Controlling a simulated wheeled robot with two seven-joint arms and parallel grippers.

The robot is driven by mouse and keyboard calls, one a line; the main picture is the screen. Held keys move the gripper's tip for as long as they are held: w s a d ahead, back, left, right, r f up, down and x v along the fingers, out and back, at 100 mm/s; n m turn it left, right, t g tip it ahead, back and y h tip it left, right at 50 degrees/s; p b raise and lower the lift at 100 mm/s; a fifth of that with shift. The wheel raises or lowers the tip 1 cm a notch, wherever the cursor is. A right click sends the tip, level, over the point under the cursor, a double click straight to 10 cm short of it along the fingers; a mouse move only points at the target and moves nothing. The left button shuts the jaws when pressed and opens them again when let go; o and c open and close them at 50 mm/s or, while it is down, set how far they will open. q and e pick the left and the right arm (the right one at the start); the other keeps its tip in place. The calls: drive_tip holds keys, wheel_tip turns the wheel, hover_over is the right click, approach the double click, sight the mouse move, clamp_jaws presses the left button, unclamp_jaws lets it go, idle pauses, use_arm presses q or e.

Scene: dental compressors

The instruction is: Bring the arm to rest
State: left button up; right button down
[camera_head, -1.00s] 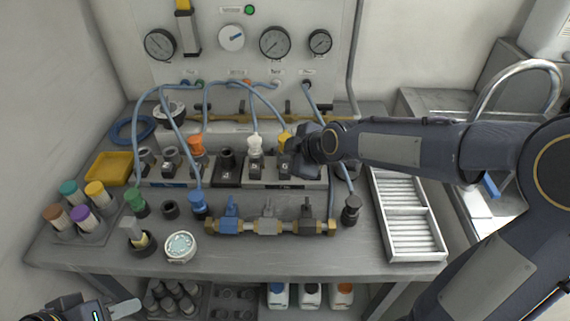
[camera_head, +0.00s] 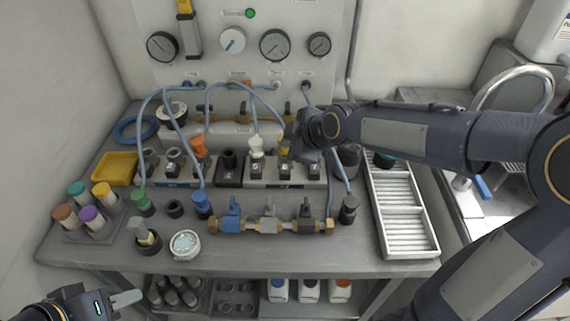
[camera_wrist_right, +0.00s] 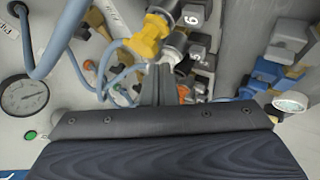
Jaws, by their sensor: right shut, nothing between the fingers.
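My right arm reaches in from the right in the head view. Its gripper (camera_head: 298,150) is over the right end of the rear manifold block (camera_head: 258,172), close to a yellow connector (camera_head: 284,144). In the right wrist view the gripper's fingers (camera_wrist_right: 158,84) are together with nothing between them, and the yellow connector (camera_wrist_right: 148,38) is just past the tips. I cannot tell whether they touch it. My left gripper (camera_head: 124,299) is at the lower left, in front of the bench. Its jaw opening cannot be made out.
Blue hoses arch from the gauge panel (camera_head: 295,60) to the connectors, near my right gripper. A front valve row (camera_head: 270,226), a white slatted tray (camera_head: 430,248), a yellow tray (camera_head: 112,168) and colour-capped cylinders (camera_head: 92,217) crowd the bench. Its front strip (camera_head: 300,258) is mostly clear.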

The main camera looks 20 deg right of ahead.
idle(0.7)
drive_tip(key=s+d+r+m+g+p, duration=0.1)
drive_tip(key=s+d+r+m+p, duration=0.1)
drive_tip(key=s+m, duration=0.6)
drive_tip(key=s+d+r+m+g+p, duration=0.1)
drive_tip(key=s+d+m+p, duration=0.2)
drive_tip(key=s+m, duration=0.5)
drive_tip(key=s+p, duration=0.1)
drive_tip(key=s, duration=1)
drive_tip(key=shift+r+g, duration=0.4)
